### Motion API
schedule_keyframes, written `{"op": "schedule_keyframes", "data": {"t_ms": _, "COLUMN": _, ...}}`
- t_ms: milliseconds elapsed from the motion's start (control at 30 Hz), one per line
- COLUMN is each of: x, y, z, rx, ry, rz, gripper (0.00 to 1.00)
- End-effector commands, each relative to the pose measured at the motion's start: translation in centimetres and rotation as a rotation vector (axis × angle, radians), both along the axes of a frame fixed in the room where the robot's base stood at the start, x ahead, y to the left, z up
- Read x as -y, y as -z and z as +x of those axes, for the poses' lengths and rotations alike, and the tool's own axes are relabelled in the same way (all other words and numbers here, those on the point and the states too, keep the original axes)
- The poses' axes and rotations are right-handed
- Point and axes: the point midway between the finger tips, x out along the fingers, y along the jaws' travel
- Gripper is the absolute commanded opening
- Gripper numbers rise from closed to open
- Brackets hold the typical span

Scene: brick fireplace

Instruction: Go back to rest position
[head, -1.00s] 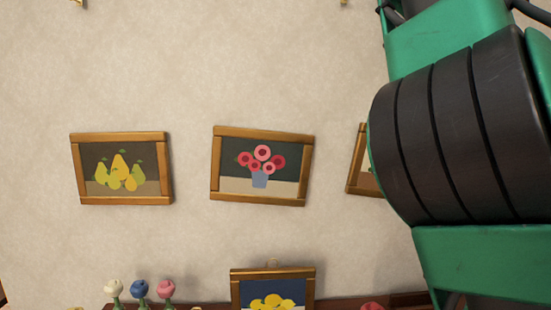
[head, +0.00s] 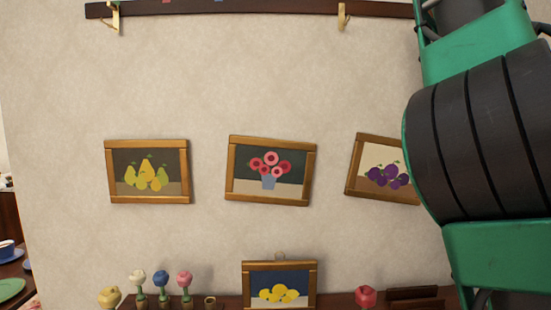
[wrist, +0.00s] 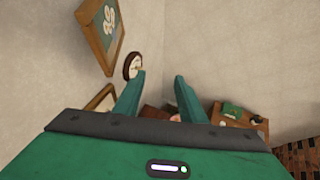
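My gripper (wrist: 160,92) shows in the wrist view with its two green fingers apart and nothing between them. It is clear of any surface and points toward a room corner. The gripper itself is out of the head view, where my green and black arm fills the right side. In the head view a pear picture (head: 147,172), a flower picture (head: 270,171) and a plum picture (head: 384,170) hang on the wall. My arm covers the right edge of the plum picture.
A mantel shelf (head: 340,301) at the bottom holds a lemon picture (head: 279,286), several small flowers in pots and a red object (head: 366,297). A rail (head: 230,10) with hooks runs above. In the wrist view are a clock (wrist: 132,66) and a small wooden table (wrist: 240,121).

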Motion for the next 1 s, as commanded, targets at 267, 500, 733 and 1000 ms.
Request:
{"op": "schedule_keyframes", "data": {"t_ms": 267, "x": 7.6, "y": 6.5, "z": 1.5, "rx": 0.080, "ry": 0.124, "rz": 0.239, "gripper": 0.37}}
{"op": "schedule_keyframes", "data": {"t_ms": 500, "x": 16.3, "y": 18.7, "z": 1.7, "rx": 0.210, "ry": 0.389, "rz": 0.609, "gripper": 0.37}}
{"op": "schedule_keyframes", "data": {"t_ms": 733, "x": 19.9, "y": 31.9, "z": -0.8, "rx": 0.338, "ry": 0.765, "rz": 0.962, "gripper": 0.37}}
{"op": "schedule_keyframes", "data": {"t_ms": 1000, "x": 16.3, "y": 43.1, "z": -6.9, "rx": 0.458, "ry": 1.234, "rz": 1.203, "gripper": 0.37}}
